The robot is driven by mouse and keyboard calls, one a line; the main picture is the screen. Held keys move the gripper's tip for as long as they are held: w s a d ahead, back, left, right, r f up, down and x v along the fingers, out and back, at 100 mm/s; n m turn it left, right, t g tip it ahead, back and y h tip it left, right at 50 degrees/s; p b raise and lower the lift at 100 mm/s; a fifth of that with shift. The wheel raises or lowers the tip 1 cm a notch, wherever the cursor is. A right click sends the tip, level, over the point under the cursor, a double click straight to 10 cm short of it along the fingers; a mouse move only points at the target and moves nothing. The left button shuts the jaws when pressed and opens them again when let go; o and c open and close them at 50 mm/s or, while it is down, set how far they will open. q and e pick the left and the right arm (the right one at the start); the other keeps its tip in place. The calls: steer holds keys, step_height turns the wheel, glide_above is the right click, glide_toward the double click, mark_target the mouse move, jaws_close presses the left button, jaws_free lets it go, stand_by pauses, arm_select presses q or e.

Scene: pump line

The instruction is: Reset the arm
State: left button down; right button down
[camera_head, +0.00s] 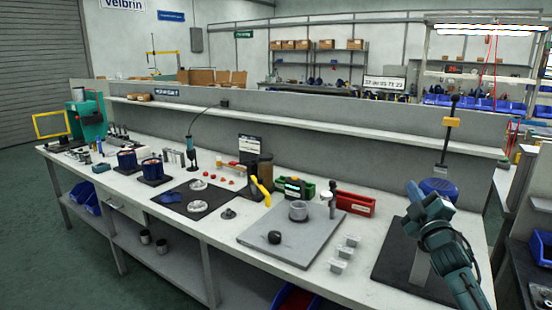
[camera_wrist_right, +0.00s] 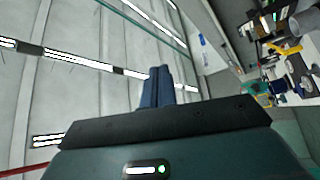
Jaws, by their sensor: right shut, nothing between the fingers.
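My right arm comes in from the lower right in the head view. Its gripper (camera_head: 413,187) points up and is raised in front of the right end of the bench. In the right wrist view its two dark fingers (camera_wrist_right: 157,86) are pressed together, with nothing between them. The wrist camera looks toward the ceiling lights, with the bench tilted at the upper right. My left gripper is in neither view.
A blue round part (camera_head: 438,187) stands behind my right gripper. A low partition (camera_head: 300,150) runs behind the bench.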

step_height(320, 180, down, 8)
steer(key=d+m+g+h, duration=0.2)
steer(key=m+g, duration=0.2)
steer(key=m, duration=0.7)
steer(key=s+a+f+n+g+y, duration=0.1)
steer(key=s+a+f, duration=0.45)
steer(key=f, duration=0.25)
steer(key=s+a+f+n+g+y, duration=0.1)
steer(key=s+a+f+g+y, duration=0.1)
steer(key=s+a+f, duration=0.4)
steer(key=s+a+f+g, duration=0.1)
steer(key=s+a+f, duration=0.2)
steer(key=s, duration=0.6)
steer(key=s+a+f+g+y, duration=0.1)
steer(key=s+a+f, duration=0.2)
steer(key=s, duration=0.6)
steer(key=s+a+f+g+y, duration=0.1)
steer(key=s+a+f, duration=0.2)
steer(key=s, duration=0.6)
step_height(320, 180, down, 2)
steer(key=shift+s+a+f+m+g, duration=0.1)
steer(key=shift+s+a+m+g, duration=0.15)
steer(key=shift+a+m+g, duration=0.15)
steer(key=shift+w+d, duration=0.1)
